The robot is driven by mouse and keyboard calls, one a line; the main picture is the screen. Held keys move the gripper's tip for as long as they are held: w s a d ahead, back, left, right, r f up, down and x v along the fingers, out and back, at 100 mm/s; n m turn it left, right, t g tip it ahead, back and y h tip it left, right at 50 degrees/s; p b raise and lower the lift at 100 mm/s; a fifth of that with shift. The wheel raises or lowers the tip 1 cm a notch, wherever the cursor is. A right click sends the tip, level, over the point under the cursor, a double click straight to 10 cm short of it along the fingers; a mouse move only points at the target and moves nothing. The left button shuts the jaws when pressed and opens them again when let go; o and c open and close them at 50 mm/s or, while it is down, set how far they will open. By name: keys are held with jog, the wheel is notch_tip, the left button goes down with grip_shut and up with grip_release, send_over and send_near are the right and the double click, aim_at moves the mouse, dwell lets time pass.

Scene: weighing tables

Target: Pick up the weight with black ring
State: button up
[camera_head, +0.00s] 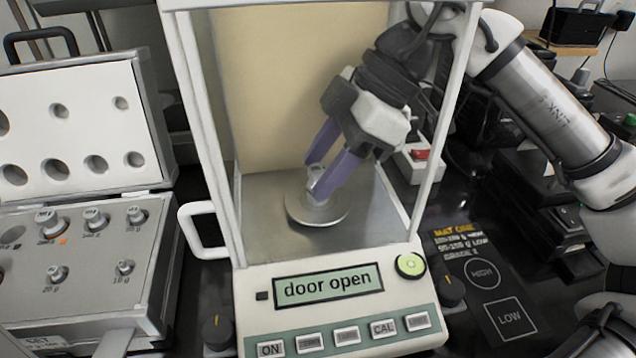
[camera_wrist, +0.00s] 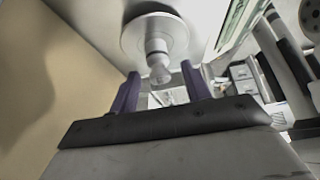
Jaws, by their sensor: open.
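A silver weight (camera_wrist: 157,46) with a round knob stands on the round pan (camera_head: 293,212) inside the balance (camera_head: 250,190). My gripper (camera_head: 316,179) reaches into the chamber, its two purple fingers tilted down at the weight. In the wrist view the open fingers (camera_wrist: 160,73) stand apart, one on each side of the weight's knob. I cannot tell whether either finger touches it. The balance display (camera_head: 328,285) reads "door open".
An open weight case (camera_head: 75,272) at the left holds several silver weights; one at its back has an orange mark beside it. The chamber's frame posts (camera_head: 440,125) stand close to my arm. A mat (camera_head: 487,285) marked HIGH and LOW lies at the right, its marked areas clear.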

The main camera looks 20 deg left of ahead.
grip_shut()
dwell(0.3)
dwell(0.3)
